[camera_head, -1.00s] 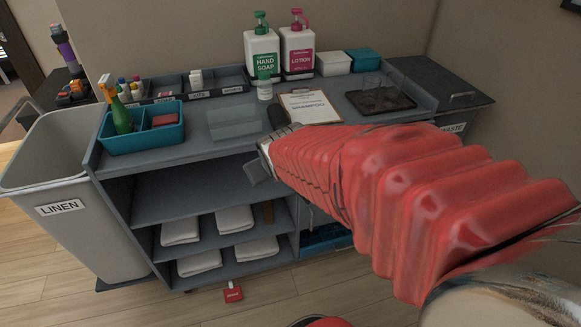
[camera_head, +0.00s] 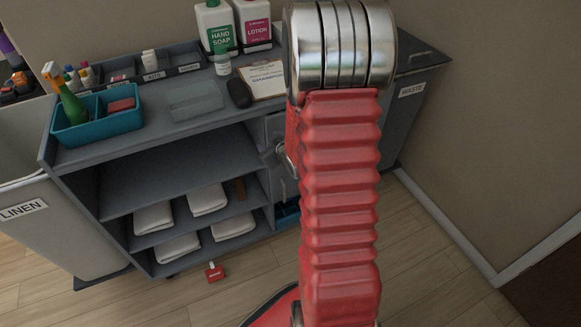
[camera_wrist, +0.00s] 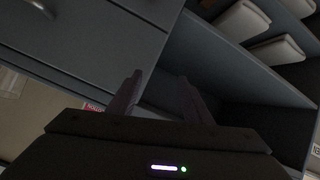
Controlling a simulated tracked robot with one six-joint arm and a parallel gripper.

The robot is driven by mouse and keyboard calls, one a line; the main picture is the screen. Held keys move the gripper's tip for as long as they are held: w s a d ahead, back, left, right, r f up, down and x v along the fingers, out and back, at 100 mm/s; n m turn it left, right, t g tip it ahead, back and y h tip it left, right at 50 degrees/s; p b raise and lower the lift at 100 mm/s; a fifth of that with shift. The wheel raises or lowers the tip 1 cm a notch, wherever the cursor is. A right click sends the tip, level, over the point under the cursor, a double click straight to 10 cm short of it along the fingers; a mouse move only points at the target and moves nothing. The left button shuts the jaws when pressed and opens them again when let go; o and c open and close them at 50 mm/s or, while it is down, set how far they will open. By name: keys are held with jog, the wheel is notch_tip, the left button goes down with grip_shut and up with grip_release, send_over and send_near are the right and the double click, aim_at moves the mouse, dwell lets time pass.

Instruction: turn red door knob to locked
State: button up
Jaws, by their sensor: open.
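I cannot make out a red door knob in either view. A small red tag (camera_head: 214,272) with white lettering hangs at the cart's lower front edge. A partly hidden red label (camera_wrist: 93,105) shows left of the fingers in the wrist view; I cannot tell whether it is the same tag. My gripper (camera_wrist: 160,76) is open and empty in the wrist view, its two dark fingers apart in front of the cart's grey panels. In the head view my gripper is mostly hidden behind my arm, near the grey cabinet front.
The grey cart (camera_head: 180,147) carries a teal caddy (camera_head: 97,125), soap bottle (camera_head: 215,30), lotion bottle (camera_head: 252,20) and clipboard (camera_head: 262,80). Folded towels (camera_head: 208,199) lie on lower shelves. A linen bin (camera_head: 20,235) stands left, a waste bin (camera_head: 418,85) right. Right floor is clear.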

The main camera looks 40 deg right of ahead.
jog(key=s+d+f+t, duration=0.1)
jog(key=s+d+f, duration=0.1)
jog(key=f, duration=0.3)
jog(key=s+d+f+t, duration=0.1)
jog(key=s+d+f, duration=0.1)
jog(key=f, duration=0.4)
jog(key=s+f+m+t+h, duration=0.1)
jog(key=s+f+m+t, duration=0.3)
jog(key=s, duration=0.6)
notch_tip(320, 180, down, 3)
jog(key=shift+d+r+h, duration=0.15)
jog(key=shift+r+h, duration=0.05)
jog(key=shift+h, duration=0.2)
jog(key=x, duration=1.3)
jog(key=shift+w+d, duration=0.15)
jog(key=shift+w, duration=0.15)
jog(key=shift+c, duration=0.3)
